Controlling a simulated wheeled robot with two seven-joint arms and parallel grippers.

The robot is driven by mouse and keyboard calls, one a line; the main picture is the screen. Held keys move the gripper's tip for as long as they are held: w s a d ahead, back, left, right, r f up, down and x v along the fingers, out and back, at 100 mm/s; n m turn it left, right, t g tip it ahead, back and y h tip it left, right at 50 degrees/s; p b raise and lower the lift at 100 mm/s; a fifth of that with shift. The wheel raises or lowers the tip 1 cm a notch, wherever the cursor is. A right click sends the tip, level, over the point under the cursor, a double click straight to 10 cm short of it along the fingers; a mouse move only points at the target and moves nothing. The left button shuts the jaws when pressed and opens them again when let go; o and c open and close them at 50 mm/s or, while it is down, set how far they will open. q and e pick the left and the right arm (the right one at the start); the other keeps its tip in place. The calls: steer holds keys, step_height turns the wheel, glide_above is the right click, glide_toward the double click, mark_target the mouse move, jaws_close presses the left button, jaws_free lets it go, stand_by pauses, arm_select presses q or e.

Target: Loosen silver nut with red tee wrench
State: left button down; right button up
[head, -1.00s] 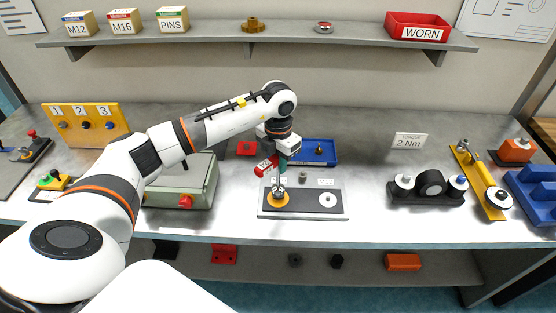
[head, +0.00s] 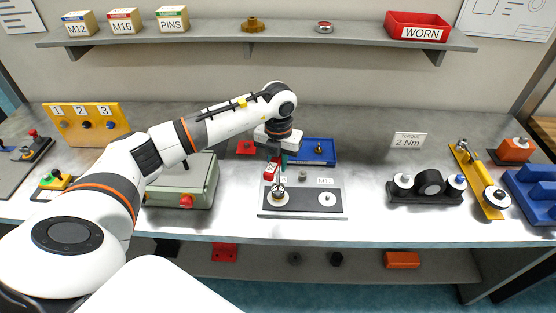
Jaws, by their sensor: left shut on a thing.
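My left gripper (head: 278,157) is shut on the red tee wrench (head: 270,170), whose red handle shows just below and to the left of the fingers. The wrench stands over the left station of the dark and grey fixture plate (head: 312,204). Its lower end meets the silver nut area (head: 278,190); the nut is mostly hidden there, and I cannot tell how far it is seated. A pale round disc surrounds the base of that station. The right station has a white disc (head: 327,199). My right gripper is not in view.
A blue tray (head: 322,152) stands just behind the fixture. A grey-green box with a red knob (head: 186,201) is to the left under my arm. A black roller stand (head: 428,188) and yellow bar tool (head: 480,180) are to the right. The bench between has free room.

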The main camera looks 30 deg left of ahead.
arm_select(q)
steer(key=shift+r, duration=0.7)
step_height(320, 180, up, 5)
steer(key=p, duration=0.3)
steer(key=shift+p, duration=0.3)
steer(key=shift+f, duration=0.1)
